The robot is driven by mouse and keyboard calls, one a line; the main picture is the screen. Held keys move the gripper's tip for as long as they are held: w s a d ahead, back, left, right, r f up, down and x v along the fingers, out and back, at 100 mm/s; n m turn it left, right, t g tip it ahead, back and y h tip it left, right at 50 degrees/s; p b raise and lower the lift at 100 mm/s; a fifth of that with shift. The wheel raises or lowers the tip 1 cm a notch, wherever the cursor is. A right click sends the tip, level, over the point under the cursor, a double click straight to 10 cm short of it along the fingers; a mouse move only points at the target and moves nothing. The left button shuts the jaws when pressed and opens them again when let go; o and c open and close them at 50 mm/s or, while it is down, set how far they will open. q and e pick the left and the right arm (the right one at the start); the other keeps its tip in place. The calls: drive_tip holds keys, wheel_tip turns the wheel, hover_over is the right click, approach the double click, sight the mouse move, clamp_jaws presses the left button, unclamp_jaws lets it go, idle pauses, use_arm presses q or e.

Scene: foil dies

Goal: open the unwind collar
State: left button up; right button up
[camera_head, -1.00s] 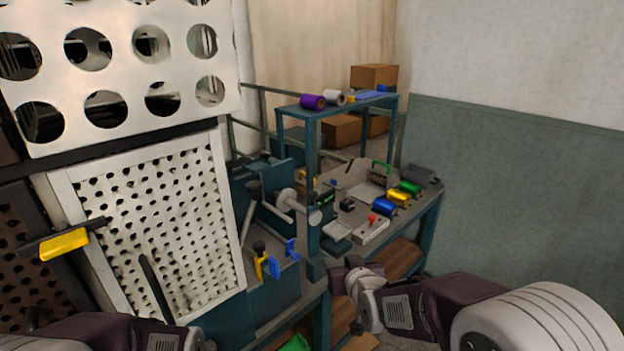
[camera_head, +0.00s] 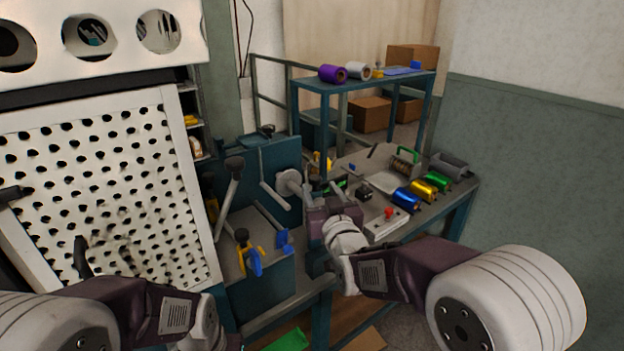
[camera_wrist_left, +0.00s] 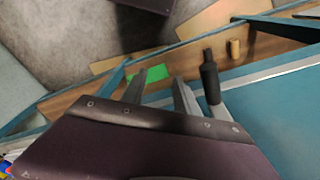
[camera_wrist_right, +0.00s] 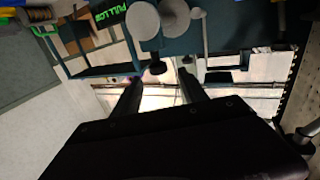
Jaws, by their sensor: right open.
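The unwind collar appears to be the grey round disc on a short shaft (camera_head: 290,183), at the teal machine's upright plate in the head view. In the right wrist view, a pair of pale grey discs (camera_wrist_right: 143,20) shows above the fingers. My right gripper (camera_wrist_right: 160,82) is open and empty, with a black knob (camera_wrist_right: 157,67) showing just beyond the gap between its fingertips. In the head view its fingers are hard to make out beside the disc. My left gripper (camera_wrist_left: 156,82) is open and empty, low by the machine's front edge, beside a black-handled lever (camera_wrist_left: 209,80).
A black-knobbed grey lever (camera_head: 232,185) stands left of the disc. Yellow and blue clamps (camera_head: 250,258) sit at the machine's front. A white perforated panel (camera_head: 100,190) fills the left. The side bench holds colored rolls (camera_head: 405,197) and a red-button box (camera_head: 386,224).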

sight(314, 176)
drive_tip(key=shift+w+d+f, duration=0.1)
drive_tip(key=shift+w, duration=0.25)
drive_tip(key=p+x, duration=0.1)
drive_tip(key=x, duration=0.7)
drive_tip(key=shift+w, duration=0.35)
clamp_jaws()
idle(0.8)
